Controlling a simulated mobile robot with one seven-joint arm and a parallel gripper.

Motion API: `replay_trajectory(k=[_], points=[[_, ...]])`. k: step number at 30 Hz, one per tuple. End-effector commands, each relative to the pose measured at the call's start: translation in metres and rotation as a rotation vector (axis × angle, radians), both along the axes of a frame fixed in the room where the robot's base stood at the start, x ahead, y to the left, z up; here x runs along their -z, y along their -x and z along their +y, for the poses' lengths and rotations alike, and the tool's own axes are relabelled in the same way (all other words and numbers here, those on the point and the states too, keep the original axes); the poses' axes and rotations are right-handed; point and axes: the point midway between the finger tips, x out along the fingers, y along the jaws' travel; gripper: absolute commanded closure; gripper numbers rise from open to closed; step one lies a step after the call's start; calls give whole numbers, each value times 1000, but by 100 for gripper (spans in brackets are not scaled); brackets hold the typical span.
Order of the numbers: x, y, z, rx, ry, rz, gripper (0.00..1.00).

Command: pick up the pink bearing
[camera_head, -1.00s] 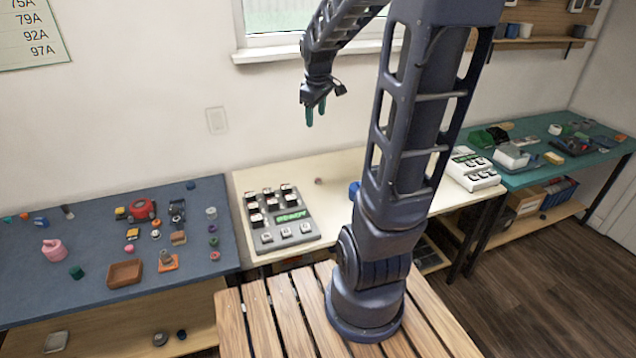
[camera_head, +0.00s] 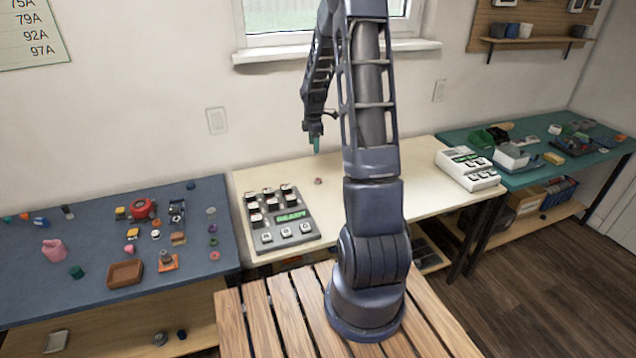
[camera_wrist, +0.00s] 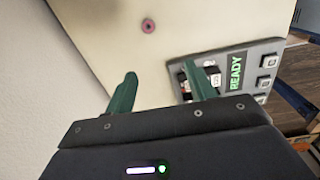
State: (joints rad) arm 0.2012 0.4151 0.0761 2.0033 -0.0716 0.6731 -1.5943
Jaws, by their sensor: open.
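The pink bearing (camera_head: 318,181) is a small ring lying on the bare cream table, right of the grey keypad. In the wrist view it shows as a pink ring with a dark centre (camera_wrist: 148,26), beyond my fingertips. My gripper (camera_head: 316,146) hangs in the air above and behind the table, fingers down, and is apart from the bearing. In the wrist view its two green fingers (camera_wrist: 163,76) are spread with nothing between them.
The grey keypad with a green READY display (camera_head: 283,222) stands left of the bearing. A white device (camera_head: 468,170) stands at the cream table's right end. The blue table (camera_head: 60,285) at left holds many small parts. Cream surface around the bearing is clear.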

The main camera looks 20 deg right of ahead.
Motion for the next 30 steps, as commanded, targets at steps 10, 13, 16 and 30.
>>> replay_trajectory(k=[10, 13, 16, 30], points=[[79, -30, -16, -205, -14, 49, 45], [87, -32, -17, -226, -15, 51, 45], [93, -33, -18, -231, -15, 52, 45], [144, -32, -19, -230, -15, 53, 45]])
